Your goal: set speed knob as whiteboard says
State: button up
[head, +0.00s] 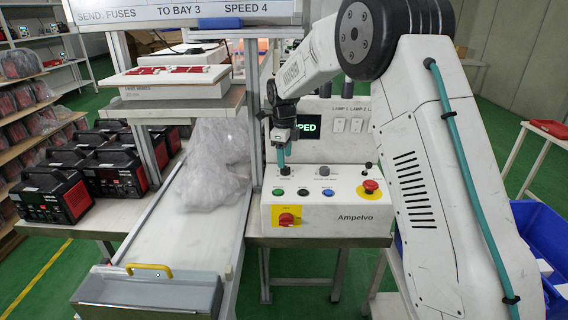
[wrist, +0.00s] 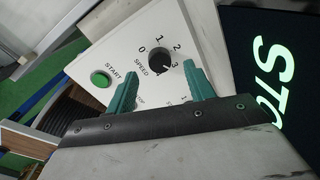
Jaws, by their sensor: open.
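The whiteboard (head: 180,14) at the top of the head view reads SEND: FUSES, TO BAY 3, SPEED 4. The black speed knob (wrist: 160,61) is on a white panel in the wrist view, with the numbers 0, 1, 2 and 3 legible around it. A pale mark on the knob seems to lie towards the 3, but its exact setting is hard to tell. My gripper (wrist: 161,82) is open, its teal fingers apart on either side of the knob's near side, with no clear contact. In the head view my gripper (head: 282,154) points down at the control box's back left.
The Ampelvo control box (head: 340,216) has a green START button (wrist: 100,79), other buttons, a red rotary switch (head: 288,217) and a red emergency stop (head: 370,187). A dark screen (head: 309,128) stands behind. A conveyor with a bagged item (head: 212,170) lies left.

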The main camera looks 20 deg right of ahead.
jog(key=shift+s+a+r, duration=0.1)
jog(key=shift+r, duration=1.85)
jog(key=shift+r, duration=0.1)
